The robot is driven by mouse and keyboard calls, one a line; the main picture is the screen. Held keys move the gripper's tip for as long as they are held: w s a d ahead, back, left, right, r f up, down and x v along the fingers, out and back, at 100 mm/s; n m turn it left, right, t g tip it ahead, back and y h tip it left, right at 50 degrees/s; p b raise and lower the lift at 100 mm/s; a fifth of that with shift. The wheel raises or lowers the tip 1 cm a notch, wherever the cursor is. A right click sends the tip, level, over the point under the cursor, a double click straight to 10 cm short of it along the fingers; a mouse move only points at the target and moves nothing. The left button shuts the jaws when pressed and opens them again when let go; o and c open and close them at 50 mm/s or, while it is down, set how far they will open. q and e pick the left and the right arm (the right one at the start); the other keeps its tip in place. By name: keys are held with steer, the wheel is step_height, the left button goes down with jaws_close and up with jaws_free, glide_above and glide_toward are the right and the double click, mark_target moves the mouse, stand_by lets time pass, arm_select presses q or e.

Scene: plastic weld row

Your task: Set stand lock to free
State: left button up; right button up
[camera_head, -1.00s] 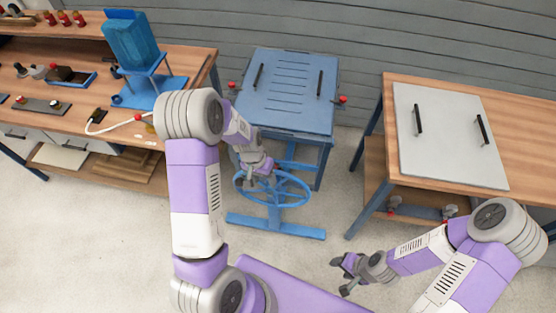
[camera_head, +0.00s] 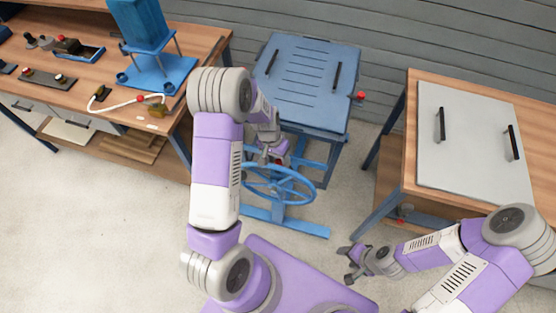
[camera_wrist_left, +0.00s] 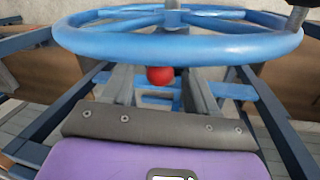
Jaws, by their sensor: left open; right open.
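The blue stand (camera_head: 303,85) has a flat slotted top with two dark handles and a blue handwheel (camera_head: 303,196) on its front. A red knob (camera_head: 360,96) sticks out at its right side; the left side is behind my arm. My left gripper (camera_head: 272,156) is open, just above the wheel's far rim. In the left wrist view the wheel (camera_wrist_left: 180,46) crosses the top, and a red ball knob (camera_wrist_left: 160,75) shows between the open fingers (camera_wrist_left: 159,90). I cannot tell whether they touch it, or which knob is the lock. My right gripper (camera_head: 352,264) is open and empty over the floor.
A wooden workbench (camera_head: 205,45) with a blue device and small switches stands at the left. A wooden table (camera_head: 408,150) with a grey panel and two black handles stands at the right. The floor between the stand and the right table is clear.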

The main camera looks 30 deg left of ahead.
arm_select(q)
steer(key=shift+f, duration=0.1)
jaws_close()
steer(key=shift+w+r+p, duration=0.1)
steer(key=shift+r+p, duration=0.8)
steer(key=shift+r, duration=0.3)
steer(key=shift+f, duration=0.1)
jaws_free()
step_height(320, 180, up, 8)
steer(key=a+p, duration=0.1)
steer(key=p, duration=0.1)
steer(key=shift+a+f, duration=0.25)
